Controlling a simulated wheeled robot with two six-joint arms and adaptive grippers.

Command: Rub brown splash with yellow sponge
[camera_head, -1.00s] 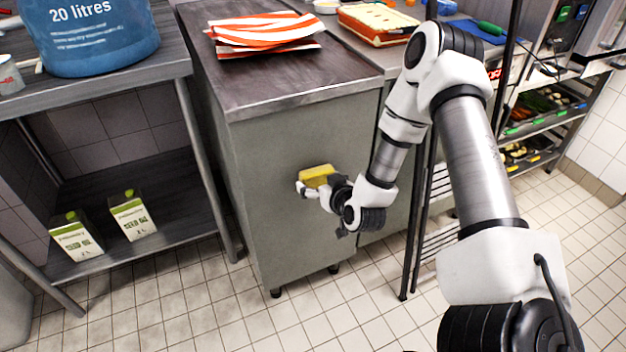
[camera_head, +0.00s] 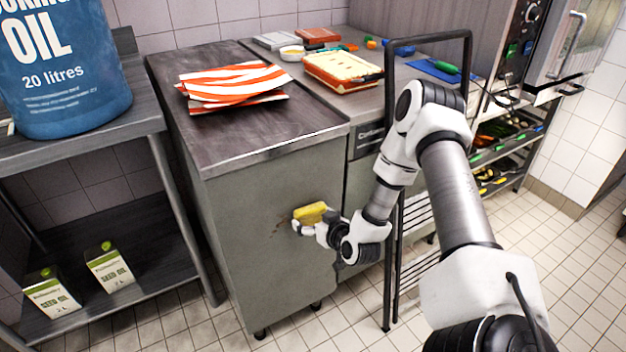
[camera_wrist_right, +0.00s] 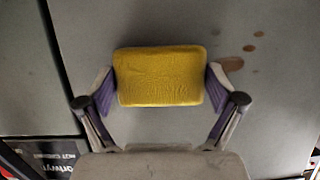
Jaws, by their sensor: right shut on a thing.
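The yellow sponge (camera_head: 310,212) is in my right gripper (camera_head: 308,222), in front of the grey cabinet side (camera_head: 250,240). In the right wrist view the sponge (camera_wrist_right: 160,76) sits between both fingers of the gripper (camera_wrist_right: 160,85), which press on its short ends. The brown splash (camera_wrist_right: 232,64) is several brown spots on the grey panel, to the right of the sponge in that view. In the head view the splash (camera_head: 283,222) shows faintly just left of the sponge. I cannot tell whether the sponge touches the panel. My left gripper is not in view.
Orange-striped cloths (camera_head: 232,88) lie on the dark cabinet top (camera_head: 245,140). A blue oil drum (camera_head: 65,70) stands on the left table, with two cartons (camera_head: 108,268) on its lower shelf. A black-framed rack (camera_head: 388,270) stands right of the cabinet, near my right arm.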

